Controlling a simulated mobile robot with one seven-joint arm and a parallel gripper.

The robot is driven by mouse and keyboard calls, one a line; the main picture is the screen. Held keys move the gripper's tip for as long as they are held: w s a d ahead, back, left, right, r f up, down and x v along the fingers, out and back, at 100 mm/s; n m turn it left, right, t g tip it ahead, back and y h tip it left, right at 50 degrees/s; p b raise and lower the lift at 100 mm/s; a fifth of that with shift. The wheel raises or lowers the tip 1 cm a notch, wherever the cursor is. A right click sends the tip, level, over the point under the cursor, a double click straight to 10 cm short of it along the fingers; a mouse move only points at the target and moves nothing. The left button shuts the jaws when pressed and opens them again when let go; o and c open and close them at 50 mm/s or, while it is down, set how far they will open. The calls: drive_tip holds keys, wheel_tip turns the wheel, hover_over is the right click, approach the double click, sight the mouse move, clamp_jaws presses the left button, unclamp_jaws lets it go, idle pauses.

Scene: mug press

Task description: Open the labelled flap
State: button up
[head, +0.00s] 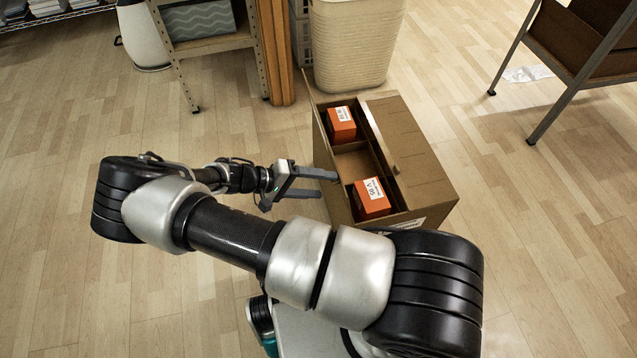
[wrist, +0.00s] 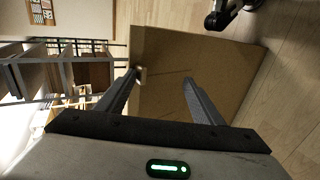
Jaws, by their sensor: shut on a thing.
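A cardboard box (head: 434,202) stands on the floor in the head view. Its left half is open, and a brown panel closes the right half. A thin cardboard flap (head: 321,140) stands along the open side's left edge, seen nearly edge-on. In the wrist view a broad cardboard face (wrist: 205,65) lies beyond the fingers, with a small pale tab (wrist: 141,74) by the left fingertip. I cannot make out a label on the flap. A white label (head: 407,225) shows low on the box's near side.
Two orange cartons (head: 340,125) with white labels sit in the box's open compartments. A cream basket (head: 350,45) stands behind it, beside a wooden shelf post (head: 277,60). A metal-legged rack (head: 575,100) is at the upper right.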

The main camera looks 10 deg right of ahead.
drive_tip(key=shift+s+a+f, duration=0.2)
drive_tip(key=shift+f, duration=0.25)
drive_tip(key=shift+c, duration=0.5)
drive_tip(key=shift+a+r, duration=0.15)
drive_tip(key=shift+a, duration=0.05)
drive_tip(key=shift+c, duration=0.4)
drive_tip(key=p+v, duration=0.1)
drive_tip(key=v, duration=0.7)
drive_tip(key=p+v, duration=0.1)
drive_tip(key=v, duration=0.8)
drive_tip(key=shift+w+d+r+p, duration=0.15)
drive_tip(key=shift+r+p, duration=0.2)
drive_tip(key=shift+r, duration=0.1)
drive_tip(key=shift+c, duration=1)
drive_tip(key=s+d+r+g+y, duration=0.1)
drive_tip(key=d+r+y, duration=0.2)
drive_tip(key=r, duration=0.5)
drive_tip(key=d+r+m+y, duration=0.15)
drive_tip(key=r+y, duration=0.25)
drive_tip(key=r, duration=0.4)
drive_tip(key=s+d+r+g+y, duration=0.1)
drive_tip(key=d+r+y, duration=0.2)
drive_tip(key=r, duration=0.5)
drive_tip(key=s+d+r+n+t+y, duration=0.2)
drive_tip(key=s+d+r+t, duration=0.6)
drive_tip(key=s+r, duration=0.55)
wheel_tip(320, 180, up, 26)
drive_tip(key=d+p, duration=0.1)
drive_tip(key=p, duration=2.4)
